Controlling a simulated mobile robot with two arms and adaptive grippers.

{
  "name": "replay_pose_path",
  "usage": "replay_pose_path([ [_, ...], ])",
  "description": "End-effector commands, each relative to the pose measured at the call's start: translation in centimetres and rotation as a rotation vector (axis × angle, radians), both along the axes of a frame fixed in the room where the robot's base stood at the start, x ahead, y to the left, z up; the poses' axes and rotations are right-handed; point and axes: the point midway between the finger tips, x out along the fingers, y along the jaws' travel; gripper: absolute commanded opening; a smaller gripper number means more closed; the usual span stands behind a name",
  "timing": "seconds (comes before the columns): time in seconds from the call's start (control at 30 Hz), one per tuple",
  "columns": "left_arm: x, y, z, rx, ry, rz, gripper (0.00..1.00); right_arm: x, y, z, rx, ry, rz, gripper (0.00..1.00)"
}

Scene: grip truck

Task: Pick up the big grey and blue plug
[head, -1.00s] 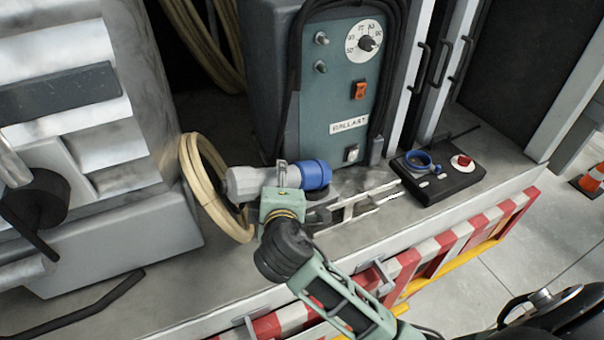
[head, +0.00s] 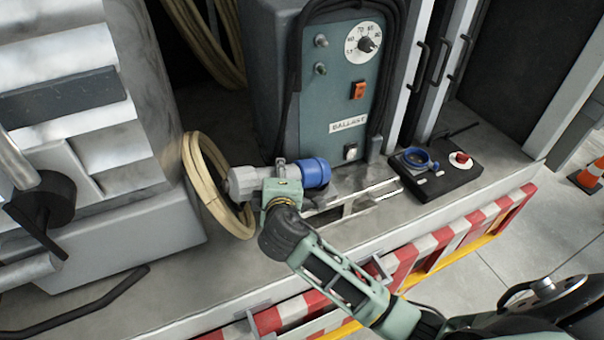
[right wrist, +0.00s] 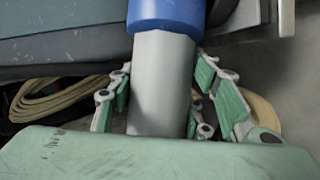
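The big plug has a grey body (head: 246,181) and a blue end (head: 316,173). It lies roughly level in front of the teal control box, blue end to the right. My right gripper (head: 281,172) is around its middle from the front. In the right wrist view, the grey body (right wrist: 163,80) runs between the fingers, with the blue end (right wrist: 166,12) beyond. The fingers (right wrist: 164,88) lie close along both sides and appear shut on it. Whether the plug touches the deck below is hidden by the gripper. My left gripper is not in view.
A coiled beige hose (head: 206,190) stands just left of the plug. The teal control box (head: 335,95) is behind it. A black panel (head: 447,178) with a blue ring and red knob sits right. The deck edge has red and white striping (head: 478,222).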

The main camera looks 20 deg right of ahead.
Motion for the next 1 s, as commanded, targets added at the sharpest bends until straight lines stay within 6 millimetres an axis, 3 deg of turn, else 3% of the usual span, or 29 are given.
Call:
replay_pose_path([
  [0.43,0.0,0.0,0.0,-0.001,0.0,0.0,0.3,0.0,-0.1,0.1,-0.002,-0.001,-0.002,0.01],
  [0.83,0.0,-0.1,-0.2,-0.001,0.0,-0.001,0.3,0.1,-0.1,0.7,-0.004,-0.008,-0.003,0.0],
  [1.0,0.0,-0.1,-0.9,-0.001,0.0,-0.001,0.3,0.2,-0.1,2.3,-0.002,-0.011,-0.002,0.0],
])
